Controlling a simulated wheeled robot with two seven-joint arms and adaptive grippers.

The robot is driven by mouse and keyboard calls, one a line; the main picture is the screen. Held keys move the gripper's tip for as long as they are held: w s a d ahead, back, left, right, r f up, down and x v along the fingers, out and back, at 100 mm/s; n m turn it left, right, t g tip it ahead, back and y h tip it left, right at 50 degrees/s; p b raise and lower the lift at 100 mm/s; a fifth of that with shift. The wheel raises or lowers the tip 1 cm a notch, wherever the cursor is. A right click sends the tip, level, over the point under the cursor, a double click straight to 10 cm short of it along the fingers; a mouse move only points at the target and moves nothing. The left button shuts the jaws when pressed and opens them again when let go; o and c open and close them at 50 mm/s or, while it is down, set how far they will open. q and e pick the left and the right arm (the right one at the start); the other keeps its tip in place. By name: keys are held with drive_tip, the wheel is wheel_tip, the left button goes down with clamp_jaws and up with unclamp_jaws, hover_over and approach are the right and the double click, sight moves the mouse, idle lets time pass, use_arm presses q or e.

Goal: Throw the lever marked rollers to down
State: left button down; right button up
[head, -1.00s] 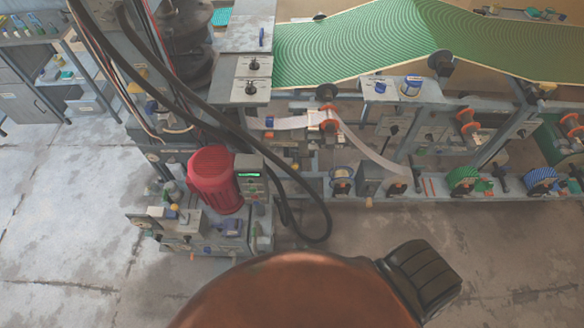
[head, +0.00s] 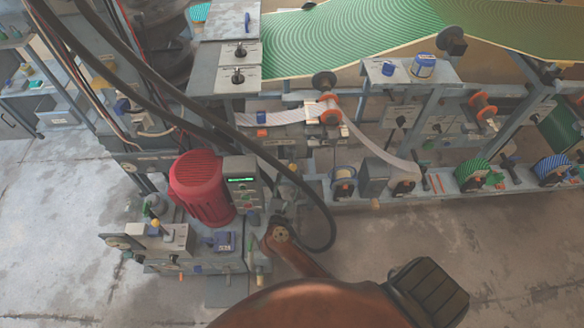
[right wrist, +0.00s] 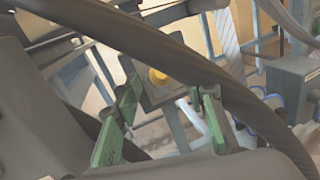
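No lever can be read as the one marked rollers; the labels are too small. Two black lever switches (head: 240,50) (head: 238,76) stand on grey panels at the upper left of the press in the head view. My right gripper (head: 284,206) is small and partly hidden among the machine parts, just right of the red motor (head: 200,188). In the right wrist view its green fingers (right wrist: 168,92) are spread, with nothing between them. A yellow knob on a grey box (right wrist: 158,77) shows beyond the fingers. My left gripper is not in view.
A thick black cable (head: 322,215) loops beside my right gripper and crosses close in front in the right wrist view (right wrist: 150,45). A control box with green display (head: 241,183) stands by the motor. Bare floor (head: 480,250) lies front right.

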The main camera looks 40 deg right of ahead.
sight(292, 171)
drive_tip(key=shift+x, duration=1.95)
drive_tip(key=shift+a, duration=0.1)
clamp_jaws()
